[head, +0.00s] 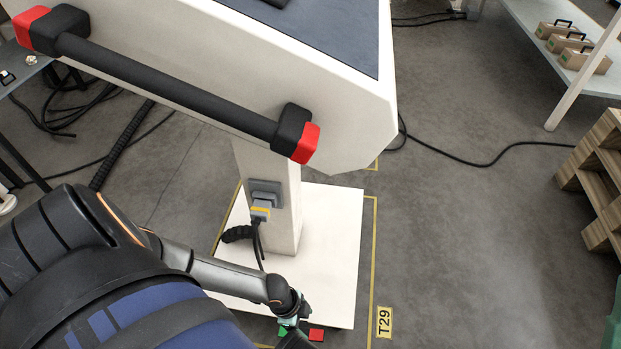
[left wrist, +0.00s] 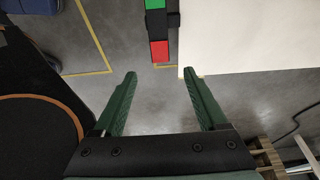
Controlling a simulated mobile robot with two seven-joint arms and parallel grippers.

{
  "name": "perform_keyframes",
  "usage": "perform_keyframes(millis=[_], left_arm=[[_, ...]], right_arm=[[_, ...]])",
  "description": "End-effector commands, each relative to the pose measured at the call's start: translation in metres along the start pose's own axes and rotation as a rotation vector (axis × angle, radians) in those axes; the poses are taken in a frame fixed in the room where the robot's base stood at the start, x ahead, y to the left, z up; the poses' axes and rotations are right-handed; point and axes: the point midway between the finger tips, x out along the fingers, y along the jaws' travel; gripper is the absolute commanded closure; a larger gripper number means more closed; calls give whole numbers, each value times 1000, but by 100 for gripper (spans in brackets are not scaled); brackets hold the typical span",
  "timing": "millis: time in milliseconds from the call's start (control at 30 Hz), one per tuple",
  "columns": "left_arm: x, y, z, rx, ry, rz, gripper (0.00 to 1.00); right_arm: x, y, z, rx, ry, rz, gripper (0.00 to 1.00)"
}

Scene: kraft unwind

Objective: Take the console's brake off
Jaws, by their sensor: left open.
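The console (head: 345,110) is a white slanted housing with a black bar handle, on a white column and a flat white base plate (head: 335,225). The brake pedal sits at the plate's near edge, with its red end (head: 316,334) showing beside my gripper. In the left wrist view the pedal (left wrist: 158,22) is a bar with green, black and red parts, joined to the plate's edge. My left gripper (head: 292,325) is over the pedal's area in the head view. Its green fingers (left wrist: 159,74) are open and empty, with the pedal's red end just beyond the gap between their tips.
Yellow floor lines surround the plate, with a T29 label (head: 384,322) at right. A plug and cables (head: 261,210) hang at the column. A wooden pallet stack (head: 598,180) and a shelf with boxes (head: 575,50) stand right. Grey floor between is mostly clear.

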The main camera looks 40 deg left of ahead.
Motion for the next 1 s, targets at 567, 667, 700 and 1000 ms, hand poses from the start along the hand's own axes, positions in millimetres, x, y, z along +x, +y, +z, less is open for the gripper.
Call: perform_keyframes(millis=[567, 667, 700, 1000], left_arm=[[-30, 0, 0, 0, 0, 0, 25], [-30, 0, 0, 0, 0, 0, 25], [-30, 0, 0, 0, 0, 0, 25], [-30, 0, 0, 0, 0, 1, 25]], right_arm=[[11, 10, -11, -41, 1, 16, 50], [11, 10, -11, -40, 0, 16, 50], [11, 10, -11, -39, 0, 16, 50], [10, 8, -10, -31, -5, 10, 50]])
